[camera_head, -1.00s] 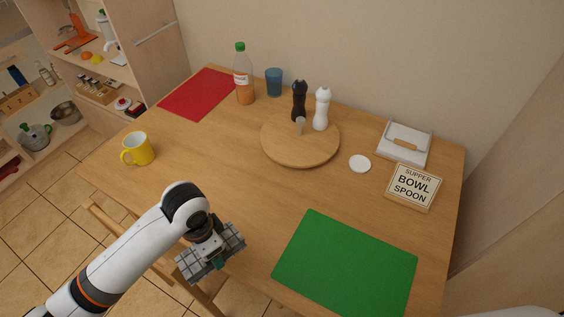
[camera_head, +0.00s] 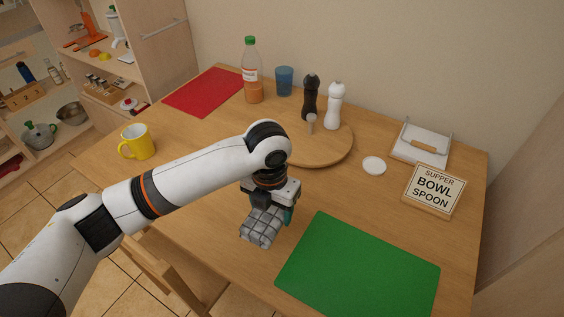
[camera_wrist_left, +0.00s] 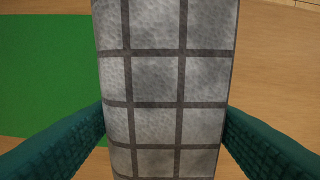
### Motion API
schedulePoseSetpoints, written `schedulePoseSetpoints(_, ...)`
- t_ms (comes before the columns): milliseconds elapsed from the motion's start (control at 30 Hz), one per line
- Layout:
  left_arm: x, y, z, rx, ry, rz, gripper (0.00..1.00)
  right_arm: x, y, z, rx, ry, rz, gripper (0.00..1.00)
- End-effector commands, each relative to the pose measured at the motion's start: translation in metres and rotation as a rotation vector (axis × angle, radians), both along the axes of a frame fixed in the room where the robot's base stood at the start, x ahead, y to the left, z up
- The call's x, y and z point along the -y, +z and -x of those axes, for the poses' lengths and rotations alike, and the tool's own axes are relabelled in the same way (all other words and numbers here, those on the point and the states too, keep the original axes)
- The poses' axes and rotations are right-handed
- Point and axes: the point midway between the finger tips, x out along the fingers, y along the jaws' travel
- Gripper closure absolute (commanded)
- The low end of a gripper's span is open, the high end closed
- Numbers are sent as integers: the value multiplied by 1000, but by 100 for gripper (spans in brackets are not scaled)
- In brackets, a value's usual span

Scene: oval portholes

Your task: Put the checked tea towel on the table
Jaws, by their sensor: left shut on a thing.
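The checked tea towel (camera_head: 261,226) is grey with dark lines and folded into a block. My left gripper (camera_head: 268,205) is shut on it, over the table (camera_head: 190,190) between the front edge and the green mat. In the left wrist view the towel (camera_wrist_left: 165,80) fills the middle, between the two teal fingers (camera_wrist_left: 165,135). I cannot tell whether the towel's underside touches the tabletop. My right gripper is not in view.
A green mat (camera_head: 358,270) lies just right of the towel. A round wooden board (camera_head: 320,150) with two mills stands behind. A yellow mug (camera_head: 137,142) is at left; a sign (camera_head: 433,190) is at right. The tabletop left of the towel is mostly clear.

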Motion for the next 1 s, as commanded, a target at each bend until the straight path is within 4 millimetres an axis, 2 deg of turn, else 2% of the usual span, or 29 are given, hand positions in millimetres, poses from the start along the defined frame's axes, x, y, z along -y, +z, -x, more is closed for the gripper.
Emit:
schedulePoseSetpoints(133, 2, -11, -1, -4, -66, 0, 53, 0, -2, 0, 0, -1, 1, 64)
schedulePoseSetpoints(400, 2, -56, -1, -2, -69, 1, 53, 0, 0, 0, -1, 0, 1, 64)
schedulePoseSetpoints(567, 2, -68, -1, -1, -68, 0, 53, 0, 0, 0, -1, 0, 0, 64)
schedulePoseSetpoints(800, 1, -98, -1, -2, -67, 0, 53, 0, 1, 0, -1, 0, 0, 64)
schedulePoseSetpoints(1000, 2, -100, -1, 1, -68, 0, 53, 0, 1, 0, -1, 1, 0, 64)
